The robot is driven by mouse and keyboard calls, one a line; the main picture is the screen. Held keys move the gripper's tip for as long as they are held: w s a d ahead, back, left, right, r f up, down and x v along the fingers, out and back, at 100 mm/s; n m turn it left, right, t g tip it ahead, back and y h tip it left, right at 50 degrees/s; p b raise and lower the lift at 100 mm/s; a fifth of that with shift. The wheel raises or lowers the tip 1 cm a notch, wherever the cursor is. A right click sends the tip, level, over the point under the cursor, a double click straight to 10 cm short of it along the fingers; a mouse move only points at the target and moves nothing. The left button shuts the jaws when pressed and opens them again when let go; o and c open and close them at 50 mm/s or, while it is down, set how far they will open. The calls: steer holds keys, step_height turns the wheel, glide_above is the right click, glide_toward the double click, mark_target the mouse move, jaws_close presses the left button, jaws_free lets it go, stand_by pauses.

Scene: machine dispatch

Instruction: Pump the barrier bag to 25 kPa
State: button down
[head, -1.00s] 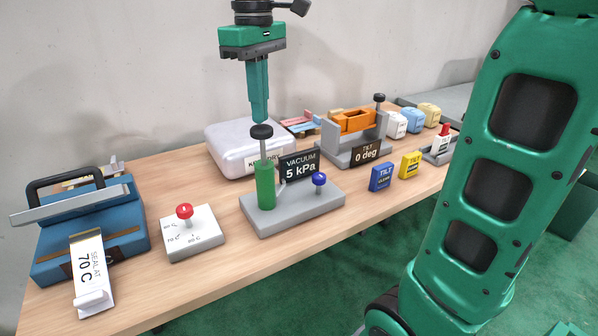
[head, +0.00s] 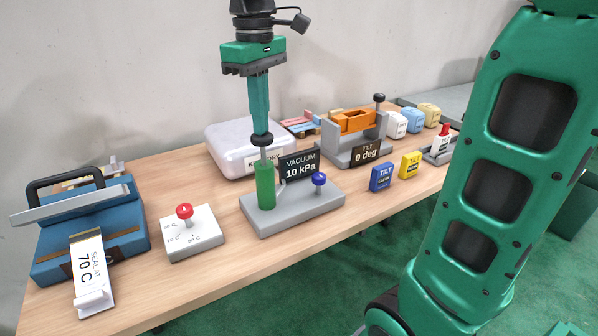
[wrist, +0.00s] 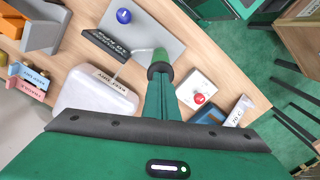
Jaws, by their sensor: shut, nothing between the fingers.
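The vacuum pump stands on a grey base (head: 305,212) on the table, with a green cylinder (head: 265,186), a black plunger knob (head: 262,140) and a blue knob (head: 319,179). Its black display (head: 300,167) reads VACUUM 10 kPa. My gripper (head: 261,130) is shut and empty, pointing down with its fingertips at the top of the plunger knob, seemingly touching it. The plunger rod shows only a short way above the cylinder. The wrist view also shows the shut fingers (wrist: 159,70) over the black knob.
At left are a blue sealer (head: 90,235) tagged 70 C and a white dial box (head: 192,235) with a red knob. At right are a tilt fixture (head: 355,140) reading 0 deg and small blue and yellow boxes (head: 411,165).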

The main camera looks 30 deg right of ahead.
steer(key=shift+f, duration=0.4)
steer(key=shift+r, duration=2.05)
steer(key=shift+f, duration=1.95)
steer(key=shift+r, duration=3.5)
